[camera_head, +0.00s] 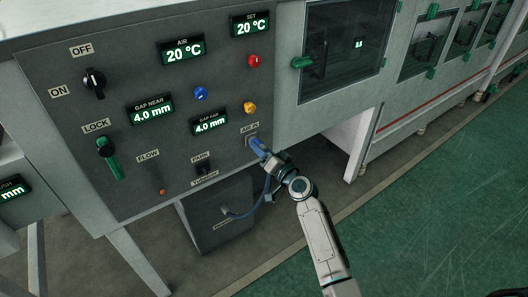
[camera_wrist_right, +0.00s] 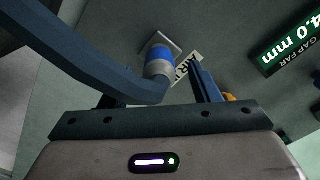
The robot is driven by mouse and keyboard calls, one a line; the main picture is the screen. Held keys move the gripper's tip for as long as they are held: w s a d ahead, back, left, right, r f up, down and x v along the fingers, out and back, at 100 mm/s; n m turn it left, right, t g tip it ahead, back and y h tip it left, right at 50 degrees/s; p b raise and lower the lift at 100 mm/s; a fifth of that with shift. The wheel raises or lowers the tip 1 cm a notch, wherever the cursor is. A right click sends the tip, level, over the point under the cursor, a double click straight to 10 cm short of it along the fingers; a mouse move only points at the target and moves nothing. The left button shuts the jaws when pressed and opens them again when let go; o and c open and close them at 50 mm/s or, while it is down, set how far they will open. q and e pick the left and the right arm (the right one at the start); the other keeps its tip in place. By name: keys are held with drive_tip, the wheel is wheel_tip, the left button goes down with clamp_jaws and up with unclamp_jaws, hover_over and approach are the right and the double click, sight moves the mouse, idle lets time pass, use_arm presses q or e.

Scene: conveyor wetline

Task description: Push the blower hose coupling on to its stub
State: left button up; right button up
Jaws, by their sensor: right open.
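The blue hose coupling (camera_head: 257,146) is at the AIR IN fitting on the grey control panel. In the right wrist view the coupling (camera_wrist_right: 158,57) points at the stub's pale square plate (camera_wrist_right: 154,40), with its blue band close to it. I cannot tell whether it is fully seated. The dark blue hose (camera_wrist_right: 82,58) bends away from the coupling and crosses in front of one finger. My right gripper (camera_head: 268,157) is open, its fingers on either side of the coupling and hose end, with a gap visible to one finger. My left gripper is not in view.
The panel (camera_head: 135,75) carries knobs, lamps and displays around the fitting. Below it, the hose runs to a dark grey box (camera_head: 222,217) under the machine. A windowed cabinet (camera_head: 345,45) stands to the right. The green floor (camera_head: 440,200) is clear.

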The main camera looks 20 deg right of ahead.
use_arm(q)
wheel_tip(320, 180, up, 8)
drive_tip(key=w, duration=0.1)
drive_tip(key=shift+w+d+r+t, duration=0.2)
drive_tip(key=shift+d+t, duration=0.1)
use_arm(e)
drive_tip(key=v, duration=1)
drive_tip(key=shift+s, duration=0.4)
drive_tip(key=shift+d, duration=0.15)
